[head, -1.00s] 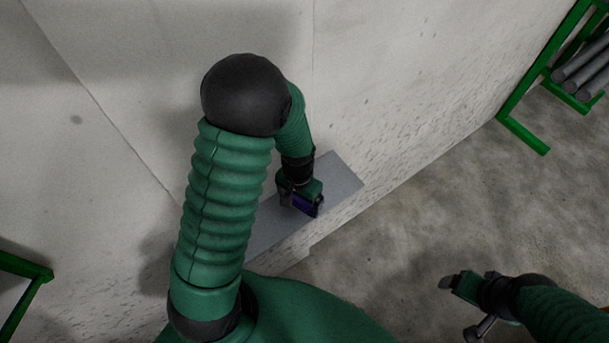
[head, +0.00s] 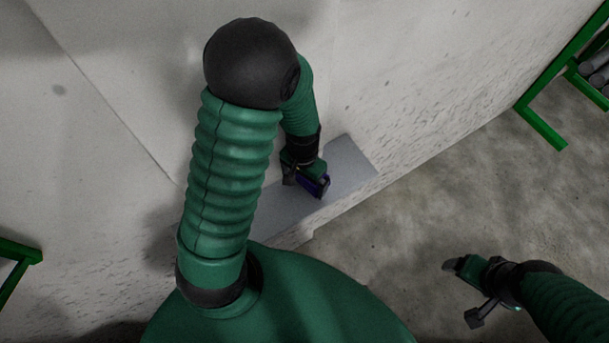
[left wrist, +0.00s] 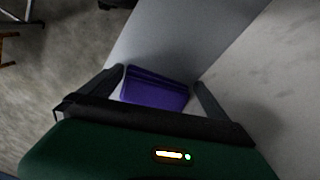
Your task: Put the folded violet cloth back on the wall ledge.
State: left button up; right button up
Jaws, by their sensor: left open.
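The folded violet cloth (head: 312,184) is on or just over the grey wall ledge (head: 345,165), partly hidden by my left gripper (head: 306,186) in the head view. In the left wrist view the cloth (left wrist: 153,92) lies flat in its folds against the grey ledge surface (left wrist: 185,35). My left gripper (left wrist: 160,80) is open there, with one finger on each side of the cloth and a visible gap at the right finger. My right gripper (head: 462,292) is at the lower right, over the floor, its fingers apart and empty.
The pale wall (head: 400,60) rises behind the ledge. A green rack (head: 548,125) with grey pipes stands at the upper right, and another green frame (head: 20,250) shows at the left edge. The concrete floor (head: 410,215) beside the ledge is clear.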

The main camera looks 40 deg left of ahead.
aim_at(305, 181)
pick_arm(q)
notch_tip(305, 181, up, 3)
jog(key=shift+w+d+r, duration=0.1)
jog(key=shift+d+r, duration=0.05)
notch_tip(305, 181, up, 8)
jog(key=d, duration=0.2)
jog(key=d+t, duration=0.1)
jog(key=s+d+f, duration=0.1)
jog(key=s+d+f+t+b, duration=0.1)
jog(key=d, duration=0.1)
jog(key=shift+s+d+t, duration=0.1)
jog(key=shift+t, duration=0.2)
pick_arm(e)
jog(key=shift+d+f, duration=0.5)
pick_arm(q)
jog(key=shift+d, duration=0.25)
pick_arm(e)
jog(key=shift+d, duration=0.25)
